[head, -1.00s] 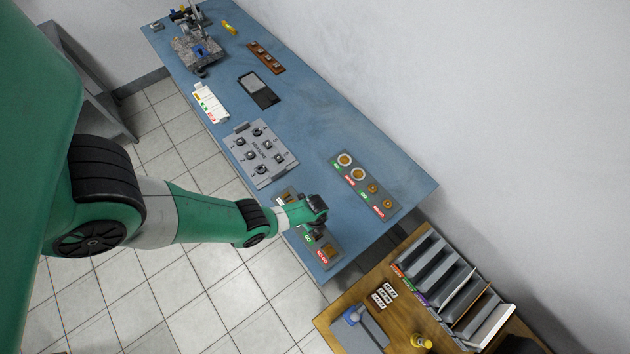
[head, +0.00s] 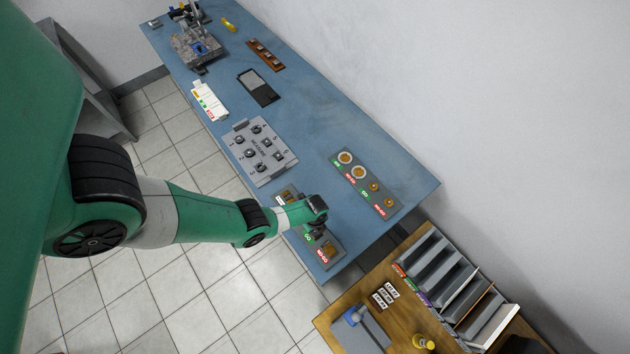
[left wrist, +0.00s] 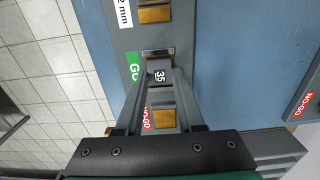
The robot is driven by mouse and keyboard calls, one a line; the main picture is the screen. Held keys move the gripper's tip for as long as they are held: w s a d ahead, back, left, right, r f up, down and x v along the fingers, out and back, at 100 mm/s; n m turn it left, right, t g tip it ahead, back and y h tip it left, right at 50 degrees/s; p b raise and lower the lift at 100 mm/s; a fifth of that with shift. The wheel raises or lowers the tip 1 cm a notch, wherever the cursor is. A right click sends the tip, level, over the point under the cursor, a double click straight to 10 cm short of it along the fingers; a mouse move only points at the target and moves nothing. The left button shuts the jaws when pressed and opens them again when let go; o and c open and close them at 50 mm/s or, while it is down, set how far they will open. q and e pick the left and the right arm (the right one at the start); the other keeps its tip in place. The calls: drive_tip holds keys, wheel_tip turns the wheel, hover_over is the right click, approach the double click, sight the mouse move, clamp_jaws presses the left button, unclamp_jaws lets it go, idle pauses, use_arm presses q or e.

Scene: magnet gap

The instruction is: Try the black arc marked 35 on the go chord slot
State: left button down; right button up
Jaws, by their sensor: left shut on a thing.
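My left gripper (left wrist: 158,84) is shut on the black arc marked 35 (left wrist: 160,76), whose white label faces the wrist camera. The arc sits between the fingertips at the go slot, beside the green GO label (left wrist: 132,66). The arc and fingers hide much of this slot, so I cannot tell how far the arc is in it. The brass no-go slot (left wrist: 164,119) lies nearer the wrist, beside the red NO-GO label (left wrist: 146,117). In the head view the left gripper (head: 318,229) is over the grey chord gauge plate (head: 331,258), mostly hidden by my arm.
A second gauge plate (head: 377,197) with round brass gauges lies to the right. The grey numbered holder (head: 259,152) with several dark arcs stands behind. The blue table (head: 330,130) is clear between them. A wooden table (head: 345,325) with sorting bins (head: 455,285) stands at the lower right.

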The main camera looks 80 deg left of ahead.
use_arm(q)
drive_tip(key=shift+f, duration=0.2)
drive_tip(key=shift+c, duration=2.2)
unclamp_jaws()
drive_tip(key=c, duration=0.5)
wheel_tip(320, 180, up, 5)
drive_tip(key=p, duration=0.4)
drive_tip(key=shift+f, duration=0.25)
